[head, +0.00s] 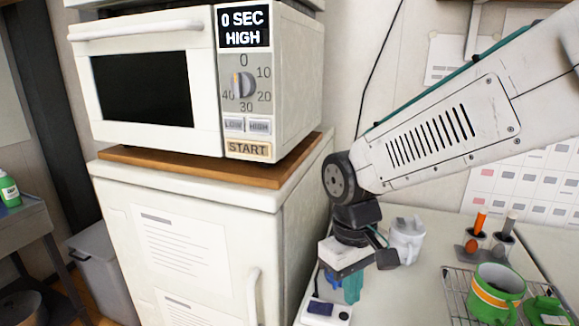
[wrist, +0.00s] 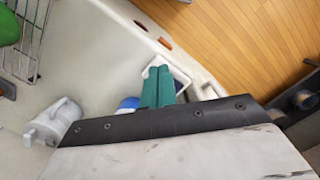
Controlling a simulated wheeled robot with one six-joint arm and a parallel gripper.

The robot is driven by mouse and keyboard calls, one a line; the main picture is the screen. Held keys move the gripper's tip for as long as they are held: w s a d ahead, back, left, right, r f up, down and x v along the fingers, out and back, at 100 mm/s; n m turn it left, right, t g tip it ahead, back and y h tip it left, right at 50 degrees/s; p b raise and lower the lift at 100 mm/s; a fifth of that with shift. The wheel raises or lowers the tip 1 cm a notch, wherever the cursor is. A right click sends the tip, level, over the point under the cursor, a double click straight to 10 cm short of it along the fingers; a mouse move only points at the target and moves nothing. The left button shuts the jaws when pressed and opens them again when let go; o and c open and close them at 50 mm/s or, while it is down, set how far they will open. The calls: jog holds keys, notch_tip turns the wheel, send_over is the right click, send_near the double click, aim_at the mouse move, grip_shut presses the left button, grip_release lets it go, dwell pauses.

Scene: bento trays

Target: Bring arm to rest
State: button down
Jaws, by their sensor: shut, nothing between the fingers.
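My gripper (head: 352,289) hangs low over the counter in the head view, its teal fingers pointing down. In the wrist view its teal fingers (wrist: 158,86) lie together, shut and empty. Below and beside the fingers is a small white open box (head: 340,314) with something dark blue inside; the box (wrist: 184,76) also shows in the wrist view, partly hidden by the fingers. A blue thing (wrist: 128,103) shows left of the fingers, mostly hidden behind my wrist. Whether the fingers touch the box, I cannot tell.
A white jug (head: 407,243) stands right of my gripper. A wire rack (head: 458,285) holds a green mug (head: 497,290) with an orange stripe. Two small holders stand behind it. The microwave (head: 155,85), shut and showing 0 SEC HIGH, sits on a white cabinet (head: 230,225) to the left.

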jog(key=s+d+r+m+t, duration=0.1)
jog(key=s+d+r+m, duration=0.2)
jog(key=s+d, duration=0.3)
jog(key=s+d+r+m+t, duration=0.1)
jog(key=s+d+r+m, duration=0.2)
jog(key=s+d, duration=0.4)
jog(key=shift+s+d+r+t+y, duration=0.3)
jog(key=shift+d+r, duration=0.35)
jog(key=shift+d, duration=0.5)
